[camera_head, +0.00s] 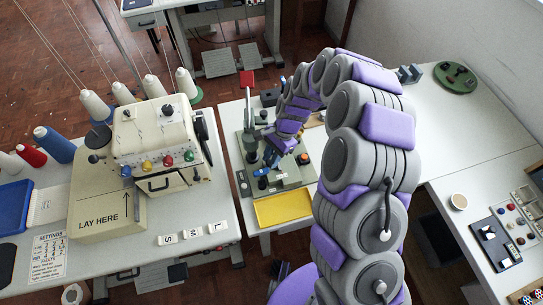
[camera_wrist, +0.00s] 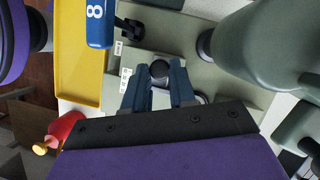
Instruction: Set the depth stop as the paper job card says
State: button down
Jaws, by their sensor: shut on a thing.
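My gripper (camera_wrist: 158,75) has its two dark blue fingers closed on a black round knob (camera_wrist: 160,69), seen from above in the wrist view. The knob stands on a pale plate with small white labels (camera_wrist: 125,75), whose print is too small to read. In the head view my gripper (camera_head: 271,160) is low over the grey-green machine base (camera_head: 242,178), and my wrist hides the knob. A blue part marked 8 (camera_wrist: 99,22) is beside the plate in the wrist view. I cannot tell which card is the job card; a printed settings sheet (camera_head: 48,257) lies at lower left.
A yellow tray (camera_head: 283,209) lies in front of the machine; it also shows in the wrist view (camera_wrist: 80,98). A large grey-green machine body (camera_wrist: 265,45) stands close to my gripper's right. A cream machine (camera_head: 155,135) and thread cones fill the left table.

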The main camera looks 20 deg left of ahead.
dwell(0.3)
jog(key=shift+s+a+r+p, duration=0.15)
jog(key=shift+a+p, duration=0.15)
jog(key=shift+p, duration=0.45)
jog(key=shift+a, duration=0.2)
jog(key=c, duration=0.9)
grip_release()
jog(key=shift+c, duration=0.2)
jog(key=p+v, duration=0.2)
jog(key=v, duration=1.5)
jog(key=shift+p, duration=0.4)
jog(key=shift+a, duration=0.1)
